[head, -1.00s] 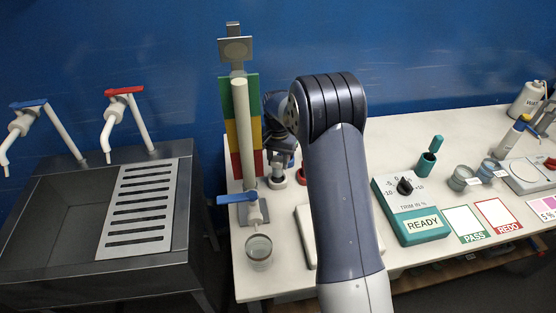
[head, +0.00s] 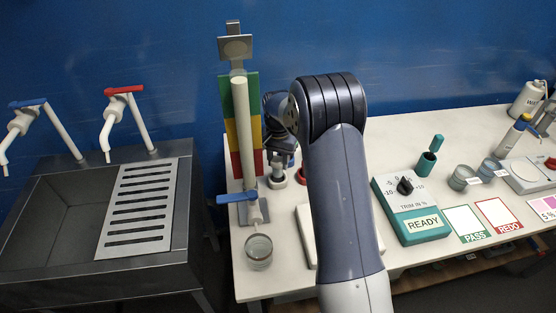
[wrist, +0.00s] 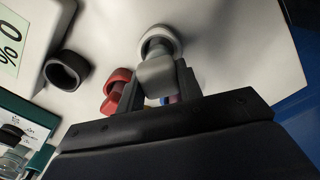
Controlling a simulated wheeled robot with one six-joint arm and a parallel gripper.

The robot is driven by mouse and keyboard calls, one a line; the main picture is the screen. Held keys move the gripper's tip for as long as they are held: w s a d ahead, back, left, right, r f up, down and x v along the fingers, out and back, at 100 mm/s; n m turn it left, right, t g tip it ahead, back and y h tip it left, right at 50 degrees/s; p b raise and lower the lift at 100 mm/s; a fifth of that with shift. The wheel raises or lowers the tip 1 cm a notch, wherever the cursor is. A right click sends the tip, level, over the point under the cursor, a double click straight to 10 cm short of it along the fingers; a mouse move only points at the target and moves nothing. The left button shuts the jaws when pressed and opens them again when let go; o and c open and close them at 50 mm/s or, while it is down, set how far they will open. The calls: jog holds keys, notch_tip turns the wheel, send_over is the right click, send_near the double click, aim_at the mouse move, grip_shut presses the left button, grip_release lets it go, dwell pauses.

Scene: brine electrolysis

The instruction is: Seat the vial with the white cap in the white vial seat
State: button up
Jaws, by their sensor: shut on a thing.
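My gripper (wrist: 158,90) is shut on the vial with the white cap (wrist: 156,72), which shows between the two fingers in the wrist view. The white vial seat (wrist: 160,40) is a pale ring right behind the vial in that view. The vial overlaps the ring's near side, and I cannot tell how deep it sits. In the head view the white seat (head: 278,182) shows below my wrist, and my arm hides much of the gripper and vial.
A red seat (wrist: 117,76) with a red part stands close to the left of the vial, and a dark ring (wrist: 67,70) lies farther left. In the head view, a valve with a blue handle (head: 237,198) and a glass beaker (head: 258,250) stand nearby in front.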

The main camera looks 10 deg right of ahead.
jog(key=shift+f+b, duration=1.1)
jog(key=shift+f, duration=0.55)
dwell(1.7)
jog(key=o, duration=1.1)
jog(key=shift+c, duration=0.2)
jog(key=shift+r, duration=0.15)
notch_tip(320, 180, up, 11)
jog(key=shift+f+b, duration=0.2)
jog(key=shift+b, duration=0.55)
